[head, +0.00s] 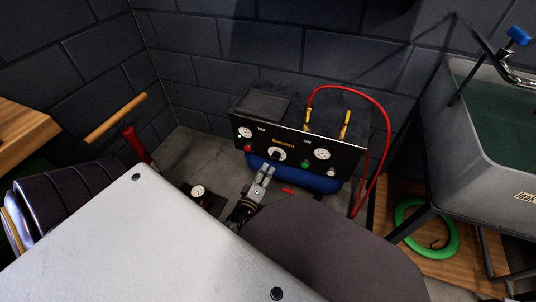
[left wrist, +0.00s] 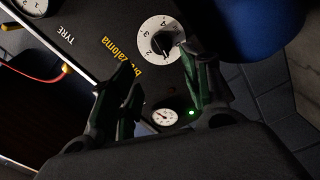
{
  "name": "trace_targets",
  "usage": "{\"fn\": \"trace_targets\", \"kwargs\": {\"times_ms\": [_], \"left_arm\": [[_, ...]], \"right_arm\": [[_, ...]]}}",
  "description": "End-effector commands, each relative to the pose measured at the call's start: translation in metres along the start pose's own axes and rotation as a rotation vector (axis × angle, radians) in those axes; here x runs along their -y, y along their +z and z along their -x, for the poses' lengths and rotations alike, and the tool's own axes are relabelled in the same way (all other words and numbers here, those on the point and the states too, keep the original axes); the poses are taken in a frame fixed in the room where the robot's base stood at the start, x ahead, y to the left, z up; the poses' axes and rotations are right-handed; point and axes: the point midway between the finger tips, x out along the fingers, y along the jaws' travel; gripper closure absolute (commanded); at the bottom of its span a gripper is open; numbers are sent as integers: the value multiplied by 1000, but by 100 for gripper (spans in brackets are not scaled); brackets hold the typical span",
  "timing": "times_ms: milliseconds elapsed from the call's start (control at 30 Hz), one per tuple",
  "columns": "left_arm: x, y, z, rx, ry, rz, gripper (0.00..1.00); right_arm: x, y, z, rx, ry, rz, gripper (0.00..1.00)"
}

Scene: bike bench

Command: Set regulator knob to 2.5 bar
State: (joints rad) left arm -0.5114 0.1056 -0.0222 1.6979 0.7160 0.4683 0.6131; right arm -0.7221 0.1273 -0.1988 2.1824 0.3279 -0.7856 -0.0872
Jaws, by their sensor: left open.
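The regulator knob (head: 277,154) sits low in the middle of the compressor's black front panel (head: 318,143). In the left wrist view the black knob (left wrist: 163,43) stands on a white dial with printed numbers. Its exact setting is too small to read surely. My left gripper (head: 268,168) is open just in front of and below the knob. In the left wrist view its fingers (left wrist: 154,56) are spread, with one tip overlapping the dial's edge; the knob is not clasped, and contact cannot be told. My right gripper is not in view.
A red hose (head: 383,120) loops over the panel's right side. A blue tank (head: 315,181) lies beneath. A red-bodied pump (head: 137,146) stands left; a grey sink (head: 450,125) stands right.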

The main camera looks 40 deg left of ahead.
Motion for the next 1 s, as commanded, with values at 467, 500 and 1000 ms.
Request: {"fn": "trace_targets", "kwargs": {"times_ms": [467,500,1000], "left_arm": [[-1,0,28,1,1,-1,52],[-1,0,28,1,2,-1,52],[-12,-4,21,-2,14,-1,45]], "right_arm": [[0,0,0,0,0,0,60],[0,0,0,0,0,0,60],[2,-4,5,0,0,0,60]]}}
